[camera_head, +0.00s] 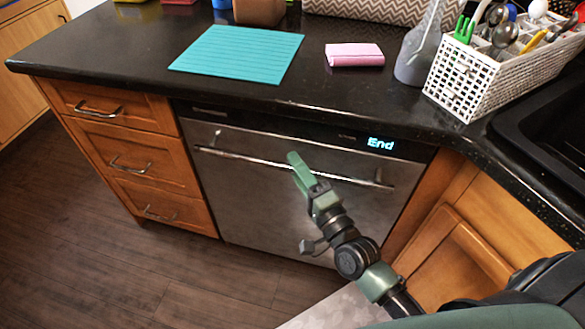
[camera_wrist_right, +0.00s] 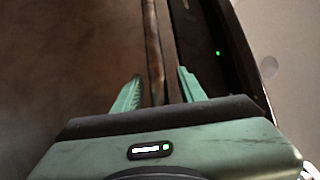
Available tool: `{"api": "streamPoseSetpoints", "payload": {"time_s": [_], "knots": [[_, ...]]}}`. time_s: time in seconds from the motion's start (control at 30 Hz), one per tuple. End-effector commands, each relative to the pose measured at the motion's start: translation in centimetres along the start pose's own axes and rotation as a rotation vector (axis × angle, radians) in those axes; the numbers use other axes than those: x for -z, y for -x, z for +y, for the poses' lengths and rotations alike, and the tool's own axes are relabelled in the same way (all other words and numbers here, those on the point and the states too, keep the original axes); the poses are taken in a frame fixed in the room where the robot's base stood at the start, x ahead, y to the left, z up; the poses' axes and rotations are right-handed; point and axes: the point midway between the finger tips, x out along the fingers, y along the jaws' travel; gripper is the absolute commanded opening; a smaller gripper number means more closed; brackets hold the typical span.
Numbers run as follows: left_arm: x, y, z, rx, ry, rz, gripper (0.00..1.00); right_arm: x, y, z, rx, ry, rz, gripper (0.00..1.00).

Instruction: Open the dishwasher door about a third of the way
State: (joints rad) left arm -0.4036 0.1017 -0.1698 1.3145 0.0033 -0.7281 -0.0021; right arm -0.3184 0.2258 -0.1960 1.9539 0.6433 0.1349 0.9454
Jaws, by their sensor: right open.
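The dishwasher (camera_head: 250,200) has a steel front, a long bar handle (camera_head: 240,157) near its top and a lit "End" display (camera_head: 380,143). Its door looks shut. My right gripper (camera_head: 296,160) is in front of the handle in the head view. In the right wrist view its green fingers (camera_wrist_right: 158,88) are apart, and the handle bar (camera_wrist_right: 154,50) runs between them. I cannot tell whether either finger touches the bar. The gripper hides a small part of the handle. My left gripper is not in view.
The black counter (camera_head: 130,45) overhangs the dishwasher. On it are a teal mat (camera_head: 238,54), a pink packet (camera_head: 354,54), a grey bottle (camera_head: 412,60) and a white utensil basket (camera_head: 470,85). Wooden drawers (camera_head: 135,160) stand left, a sink (camera_head: 550,130) right. Floor (camera_head: 110,270) lies clear at front left.

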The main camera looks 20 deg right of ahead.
Motion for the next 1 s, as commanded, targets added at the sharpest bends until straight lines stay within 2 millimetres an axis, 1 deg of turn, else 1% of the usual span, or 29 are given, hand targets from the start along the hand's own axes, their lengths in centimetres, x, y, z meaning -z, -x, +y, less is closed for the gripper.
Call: {"api": "streamPoseSetpoints", "payload": {"time_s": [0.1, 0.13, 0.17, 0.2, 0.27, 0.3, 1.0], "knots": [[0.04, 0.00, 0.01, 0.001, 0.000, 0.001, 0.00, -0.01, 0.01, 0.02, 0.000, 0.000, 0.000, 0.41], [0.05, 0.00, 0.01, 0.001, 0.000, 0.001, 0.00, -0.01, 0.02, 0.02, 0.000, 0.000, 0.000, 0.38], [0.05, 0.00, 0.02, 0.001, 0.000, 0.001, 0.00, -0.01, 0.02, 0.02, 0.000, 0.000, 0.000, 0.29], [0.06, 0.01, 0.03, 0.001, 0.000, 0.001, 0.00, -0.01, 0.03, 0.02, 0.000, 0.000, 0.000, 0.18], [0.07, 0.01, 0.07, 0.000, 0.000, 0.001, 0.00, -0.02, 0.03, 0.01, 0.000, 0.000, 0.000, 0.02], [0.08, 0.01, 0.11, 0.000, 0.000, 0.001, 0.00, -0.02, 0.03, -0.01, 0.000, 0.001, 0.000, 0.00], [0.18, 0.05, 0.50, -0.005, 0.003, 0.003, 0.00, 0.04, -0.04, -0.28, 0.006, 0.002, 0.001, 0.00]]}}
